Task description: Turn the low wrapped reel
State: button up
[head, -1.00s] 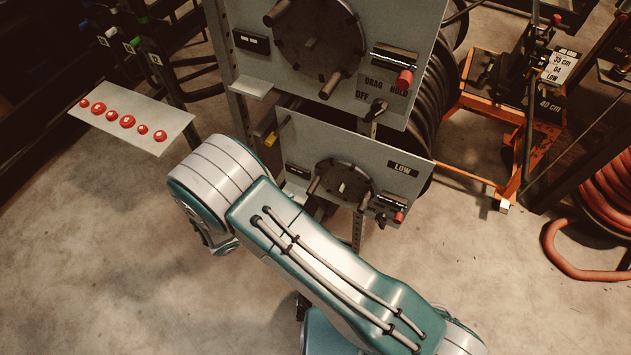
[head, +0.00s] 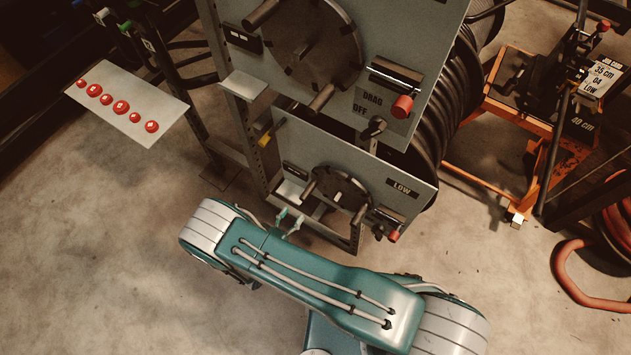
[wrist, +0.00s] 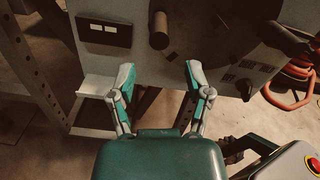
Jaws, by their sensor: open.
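The low reel's dark round hub (head: 341,187) sits on the grey panel marked LOW (head: 395,180), with peg handles standing out at its left and lower right. My gripper (head: 290,219) is open and empty at the panel's lower left, apart from the hub in the head view. In the wrist view my open gripper (wrist: 159,70) has its two teal-tipped fingers spread in front of a grey panel with a dark hub (wrist: 195,35). The low reel's windings are mostly hidden.
A larger grey panel (head: 435,40) with its own hub and red-tipped lever hangs above. A shelf with red buttons (head: 150,105) stands at the left. An orange frame (head: 545,160) and a red hose (head: 575,285) are at the right. The floor at left is clear.

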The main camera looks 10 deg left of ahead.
aim_at(310, 189)
jog(key=x, duration=0.9)
jog(key=shift+w+d, duration=0.2)
jog(key=shift+w, duration=0.35)
jog(key=shift+a, duration=0.15)
grip_shut()
